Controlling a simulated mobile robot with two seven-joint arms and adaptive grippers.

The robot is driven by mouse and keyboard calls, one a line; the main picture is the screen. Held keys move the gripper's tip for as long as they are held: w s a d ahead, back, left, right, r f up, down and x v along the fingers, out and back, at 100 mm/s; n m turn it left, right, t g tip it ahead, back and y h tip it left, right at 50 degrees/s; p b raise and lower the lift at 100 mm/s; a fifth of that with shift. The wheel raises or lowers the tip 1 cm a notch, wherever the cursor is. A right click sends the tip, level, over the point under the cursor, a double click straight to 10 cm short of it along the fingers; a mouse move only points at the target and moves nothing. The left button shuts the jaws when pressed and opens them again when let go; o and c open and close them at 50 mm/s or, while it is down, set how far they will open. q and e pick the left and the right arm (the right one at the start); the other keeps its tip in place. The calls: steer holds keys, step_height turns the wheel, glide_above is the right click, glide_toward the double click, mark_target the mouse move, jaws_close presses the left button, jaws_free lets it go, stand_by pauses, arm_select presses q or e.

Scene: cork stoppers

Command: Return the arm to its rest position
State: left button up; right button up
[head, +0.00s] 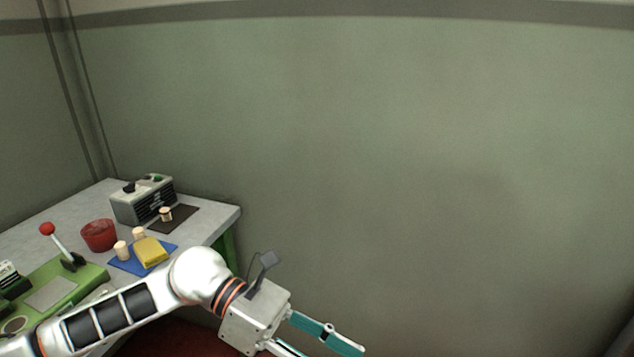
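My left arm comes in from the lower left and reaches past the table's right side. Its gripper (318,345) has teal fingers and points to the lower right, away from the table. The fingers stand apart with nothing visible between them; the lower finger is cut off by the bottom edge. My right gripper is not in view.
The grey table (75,213) stands at the left.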

arm_select(q)
steer(key=w+d+r+n+t+h, duration=0.2)
steer(key=w+r+n+t+h, duration=0.3)
steer(key=n+t+h, duration=0.85)
steer(key=w+a+f+n+t+y, duration=0.45)
steer(key=f+n+y, duration=0.25)
steer(key=n, duration=0.4)
steer(key=w+a+f+n+t+y, duration=0.35)
steer(key=a+f+n+y, duration=0.3)
steer(key=n, duration=0.55)
steer(key=s+a+f+n+g+y, duration=0.1)
steer(key=s+a+f+n+y, duration=0.2)
steer(key=f, duration=0.6)
steer(key=s+a+f+n+g+y, duration=0.2)
steer(key=s+a+f+n+y, duration=0.2)
steer(key=s+a+f+n, duration=0.2)
steer(key=s+a+f+n+g+y, duration=0.2)
steer(key=s+a+f+n, duration=0.3)
steer(key=f, duration=0.6)
steer(key=shift+s+a+f+y, duration=0.2)
steer(key=shift+s+f+y, duration=0.25)
steer(key=shift+y, duration=0.35)
steer(key=shift+r, duration=0.1)
steer(key=shift+c, duration=1.3)
steer(key=shift+s+a, duration=0.1)
